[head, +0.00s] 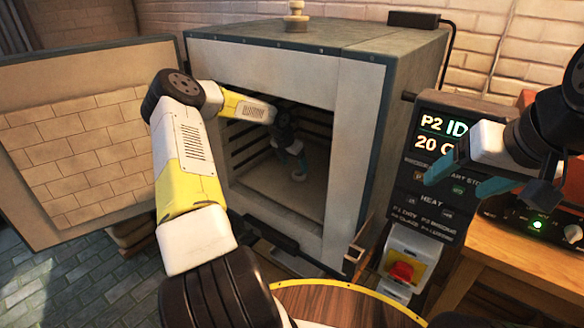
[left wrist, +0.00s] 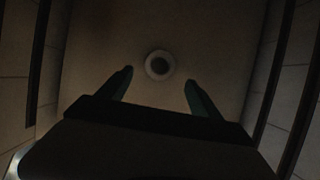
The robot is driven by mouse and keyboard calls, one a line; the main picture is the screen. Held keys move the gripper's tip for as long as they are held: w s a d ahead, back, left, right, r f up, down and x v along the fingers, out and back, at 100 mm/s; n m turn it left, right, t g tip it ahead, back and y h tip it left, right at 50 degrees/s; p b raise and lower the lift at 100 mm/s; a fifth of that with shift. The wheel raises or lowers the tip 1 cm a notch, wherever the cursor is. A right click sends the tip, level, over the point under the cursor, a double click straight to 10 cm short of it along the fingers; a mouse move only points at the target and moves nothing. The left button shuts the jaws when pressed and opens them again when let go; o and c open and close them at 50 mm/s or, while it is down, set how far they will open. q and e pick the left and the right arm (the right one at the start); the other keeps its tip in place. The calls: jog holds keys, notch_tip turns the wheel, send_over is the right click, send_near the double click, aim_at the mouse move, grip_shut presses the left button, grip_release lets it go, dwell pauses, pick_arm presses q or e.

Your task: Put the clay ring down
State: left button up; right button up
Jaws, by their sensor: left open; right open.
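The clay ring (left wrist: 160,65) is a small pale round piece with a dark centre. In the left wrist view it lies on the kiln floor (left wrist: 218,40), just beyond and between my fingertips. My left gripper (head: 291,158) is inside the kiln, pointing down, and it is open with the ring apart from both fingers; it also shows in the left wrist view (left wrist: 158,78). My right gripper (head: 490,188) is open and empty in front of the control panel at the right.
The kiln (head: 355,150) stands open, with its brick-lined door (head: 80,150) swung to the left. Dark ribs line its inner walls. The control panel (head: 440,150) with a red switch (head: 401,272) is at its right. A round wooden top (head: 340,308) is in front.

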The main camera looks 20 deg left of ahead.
pick_arm(q)
jog(key=s+a, duration=0.1)
jog(key=s, duration=0.2)
jog(key=s+a, duration=0.1)
jog(key=s, duration=0.2)
jog(key=s+a, duration=0.1)
jog(key=s, duration=0.3)
jog(key=shift+s+a+f, duration=0.1)
jog(key=shift+a+f, duration=0.05)
jog(key=shift+a, duration=0.25)
jog(key=s+d+r+n+y, duration=0.2)
jog(key=s+d+r+n, duration=0.2)
jog(key=s+r+n, duration=0.55)
jog(key=s+d+r+n+y, duration=0.1)
jog(key=s+d+r+n, duration=0.35)
jog(key=r+n, duration=0.75)
jog(key=s+d+r+n+t+h, duration=0.1)
jog(key=s+d+r+n, duration=0.2)
jog(key=s+n, duration=0.6)
jog(key=s+d+r+n+h, duration=0.2)
jog(key=s+d+r+n, duration=0.1)
jog(key=s+r+n, duration=0.4)
jog(key=shift+s+d+n+t+h, duration=0.3)
jog(key=shift+s+d+n+t, duration=0.1)
jog(key=shift+s+n, duration=0.55)
jog(key=shift+s, duration=0.1)
